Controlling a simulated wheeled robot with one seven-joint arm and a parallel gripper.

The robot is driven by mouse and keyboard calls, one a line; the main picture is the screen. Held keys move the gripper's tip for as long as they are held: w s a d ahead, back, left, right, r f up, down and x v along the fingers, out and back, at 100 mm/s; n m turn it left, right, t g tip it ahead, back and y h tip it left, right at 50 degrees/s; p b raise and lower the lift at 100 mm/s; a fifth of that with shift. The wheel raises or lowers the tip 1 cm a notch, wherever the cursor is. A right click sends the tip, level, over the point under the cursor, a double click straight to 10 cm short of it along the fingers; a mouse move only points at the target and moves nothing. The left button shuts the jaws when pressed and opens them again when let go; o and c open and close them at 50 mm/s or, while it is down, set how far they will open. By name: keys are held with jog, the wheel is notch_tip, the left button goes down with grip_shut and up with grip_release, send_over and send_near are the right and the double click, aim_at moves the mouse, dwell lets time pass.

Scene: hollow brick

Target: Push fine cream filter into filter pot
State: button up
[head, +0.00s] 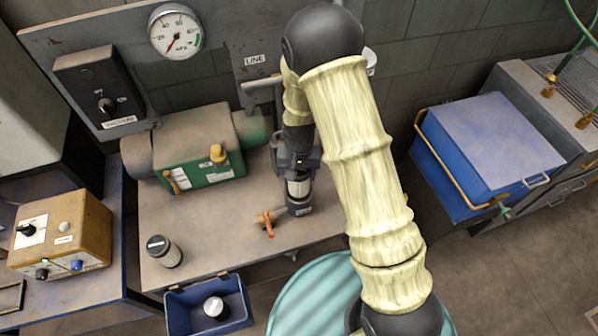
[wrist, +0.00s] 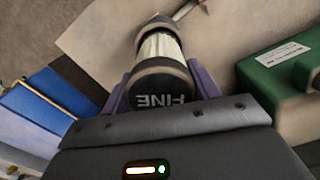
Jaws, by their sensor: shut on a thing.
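My gripper (head: 298,168) points down over the bench and is shut on the fine cream filter (head: 298,188). In the wrist view the filter (wrist: 160,48) shows a pale pleated body and a black end cap marked FINE, between my purple fingers (wrist: 162,88). The filter looks upright and in line with the pot. Its lower end meets the pot's rim in the head view; how deep it sits inside is hidden.
A valve with an orange handle (head: 267,222) sits left of the pot. A green pump (head: 200,150) stands behind left. Another black-capped filter (head: 163,251) stands at the bench's front left. A blue bin (head: 207,303) holds a white-capped piece. A teal drum (head: 315,300) is in front.

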jog(key=shift+f+b, duration=2.65)
jog(key=shift+f, duration=1.1)
dwell(1.4)
jog(key=o, duration=1.2)
jog(key=shift+r, duration=0.45)
notch_tip(320, 180, up, 17)
jog(key=shift+f+b, duration=0.2)
jog(key=shift+b, duration=0.9)
